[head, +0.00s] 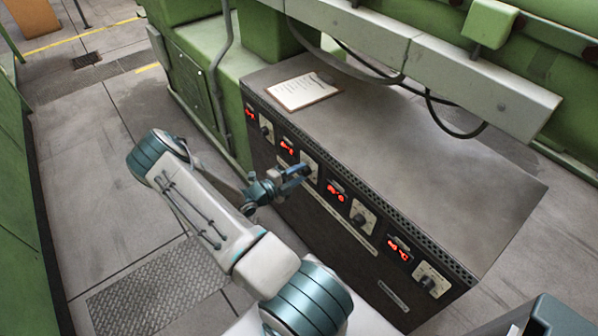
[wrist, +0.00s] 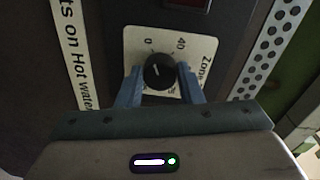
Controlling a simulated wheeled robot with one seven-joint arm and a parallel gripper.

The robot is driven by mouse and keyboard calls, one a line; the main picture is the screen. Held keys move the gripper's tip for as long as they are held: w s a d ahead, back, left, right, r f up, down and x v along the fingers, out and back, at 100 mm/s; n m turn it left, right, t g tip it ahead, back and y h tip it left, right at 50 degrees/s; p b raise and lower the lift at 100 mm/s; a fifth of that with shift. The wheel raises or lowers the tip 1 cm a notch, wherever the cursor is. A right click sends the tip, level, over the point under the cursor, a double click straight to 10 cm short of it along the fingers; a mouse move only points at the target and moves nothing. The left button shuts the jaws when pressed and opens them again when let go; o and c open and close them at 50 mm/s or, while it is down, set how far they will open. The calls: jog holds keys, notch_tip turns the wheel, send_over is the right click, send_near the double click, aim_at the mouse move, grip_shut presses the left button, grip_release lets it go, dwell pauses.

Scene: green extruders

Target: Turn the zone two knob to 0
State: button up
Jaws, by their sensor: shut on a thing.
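The zone knob (wrist: 160,76) is round and black, on a pale dial plate (wrist: 190,45) marked 0 and 40 and lettered "Zone"; the zone number is not legible. A small light mark shows on the knob's face, left of its middle. My gripper (wrist: 159,70) has one blue finger on each side of the knob and is shut on it. In the head view my gripper (head: 304,170) is at the second dial plate from the left (head: 312,162) on the cabinet's front and hides most of that knob.
The dark cabinet (head: 440,170) has several red displays and other knobs, including one to the right (head: 362,216). A clipboard (head: 303,91) lies on top. Grey trunking (head: 470,75) and black cables (head: 435,105) hang above. Floor left of my arm is clear.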

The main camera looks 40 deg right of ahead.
jog(key=shift+n, duration=0.6)
jog(key=shift+f, duration=0.1)
jog(key=o, duration=1)
jog(key=shift+a, duration=0.15)
jog(key=a, duration=0.4)
jog(key=w+a, duration=0.1)
jog(key=a, duration=0.4)
jog(key=w+a, duration=0.1)
jog(key=a, duration=0.3)
jog(key=shift+a+r, duration=0.25)
jog(key=shift+r, duration=0.15)
